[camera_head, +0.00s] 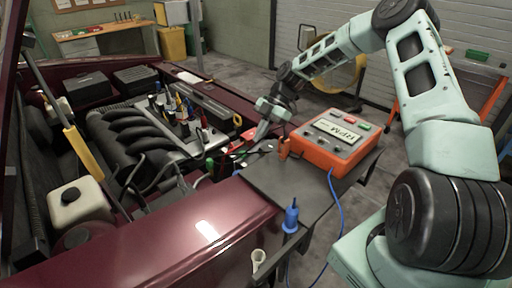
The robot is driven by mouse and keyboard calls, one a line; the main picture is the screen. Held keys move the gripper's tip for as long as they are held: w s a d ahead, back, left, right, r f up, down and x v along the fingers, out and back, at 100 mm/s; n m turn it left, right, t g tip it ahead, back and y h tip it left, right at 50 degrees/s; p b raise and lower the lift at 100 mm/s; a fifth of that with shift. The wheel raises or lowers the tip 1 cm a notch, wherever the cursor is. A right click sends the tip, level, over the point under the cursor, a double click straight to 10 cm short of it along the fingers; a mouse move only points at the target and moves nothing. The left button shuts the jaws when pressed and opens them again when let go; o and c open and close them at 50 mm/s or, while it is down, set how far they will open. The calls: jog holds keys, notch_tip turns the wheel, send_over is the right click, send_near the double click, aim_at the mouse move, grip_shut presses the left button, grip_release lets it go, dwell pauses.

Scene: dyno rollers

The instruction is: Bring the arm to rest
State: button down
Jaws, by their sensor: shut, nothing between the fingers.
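My arm reaches from the right side of the view over to the car's edge.
An orange RPM box (328,150) stands on the dark shelf (285,190) beside the maroon car. A blue-tipped tool (291,215) stands at its front edge. The open engine bay (125,140) holds several tools on a tray. A blue cable (337,215) hangs down.

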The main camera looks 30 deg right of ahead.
jog(key=shift+b+v, duration=0.3)
jog(key=shift+v, duration=2.2)
